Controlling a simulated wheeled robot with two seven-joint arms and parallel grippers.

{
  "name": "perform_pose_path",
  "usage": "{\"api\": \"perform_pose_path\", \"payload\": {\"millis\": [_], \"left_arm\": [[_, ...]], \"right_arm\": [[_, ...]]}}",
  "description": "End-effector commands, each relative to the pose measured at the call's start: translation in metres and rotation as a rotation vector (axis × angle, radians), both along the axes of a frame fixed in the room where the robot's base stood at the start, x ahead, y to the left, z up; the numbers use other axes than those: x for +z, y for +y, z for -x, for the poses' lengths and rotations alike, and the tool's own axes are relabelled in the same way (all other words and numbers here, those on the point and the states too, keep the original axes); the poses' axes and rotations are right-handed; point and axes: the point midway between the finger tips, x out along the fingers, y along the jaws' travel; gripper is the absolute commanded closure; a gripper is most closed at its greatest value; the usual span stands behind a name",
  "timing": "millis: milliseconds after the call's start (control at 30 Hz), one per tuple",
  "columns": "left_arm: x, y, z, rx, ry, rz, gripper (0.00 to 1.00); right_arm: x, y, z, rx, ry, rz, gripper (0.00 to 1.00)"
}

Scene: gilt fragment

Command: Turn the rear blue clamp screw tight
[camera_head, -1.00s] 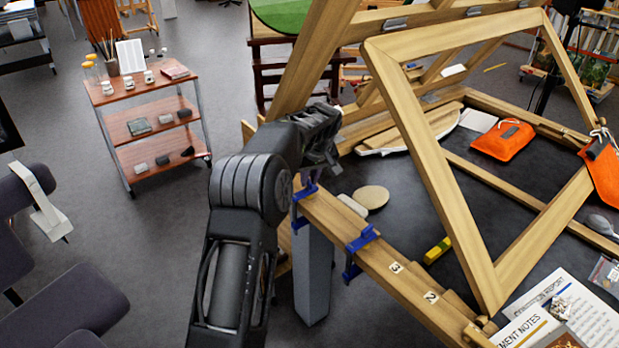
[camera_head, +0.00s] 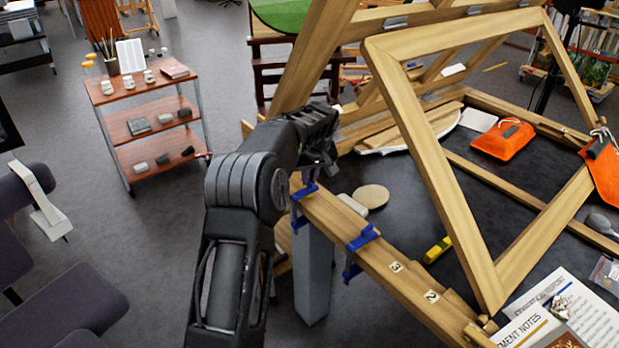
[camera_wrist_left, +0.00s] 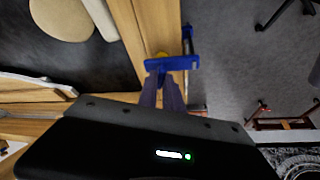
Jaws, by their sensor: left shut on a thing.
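The rear blue clamp (camera_head: 301,193) grips the near wooden rail at its far left end. It also shows in the left wrist view (camera_wrist_left: 182,62), with its body across the rail's edge. My left gripper (camera_head: 322,168) is above and beside this clamp. In the left wrist view my fingers (camera_wrist_left: 163,90) are close together and reach the clamp's blue part; they are shut on the clamp screw, which they mostly hide. A second blue clamp (camera_head: 360,240) sits nearer on the same rail, apart from my gripper. My right gripper is not in view.
A tilted wooden frame (camera_head: 440,165) stands close to the right of my arm. A round tan disc (camera_head: 371,196) and a yellow block (camera_head: 438,250) lie on the dark table. An orange pouch (camera_head: 503,140) lies farther back. Open floor lies left of the rail.

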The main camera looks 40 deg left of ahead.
Motion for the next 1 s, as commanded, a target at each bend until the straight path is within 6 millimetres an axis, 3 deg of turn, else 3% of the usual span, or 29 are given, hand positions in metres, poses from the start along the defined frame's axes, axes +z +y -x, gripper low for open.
{"api": "perform_pose_path", "payload": {"millis": [433, 1000], "left_arm": [[0.0, 0.0023, 0.0018, -0.308, -0.002, 0.001, 1.0], [0.0013, 0.0052, 0.0023, -0.83, -0.002, 0.002, 1.0]], "right_arm": [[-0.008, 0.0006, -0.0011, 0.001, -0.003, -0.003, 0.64], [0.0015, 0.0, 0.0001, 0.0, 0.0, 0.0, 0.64]]}}
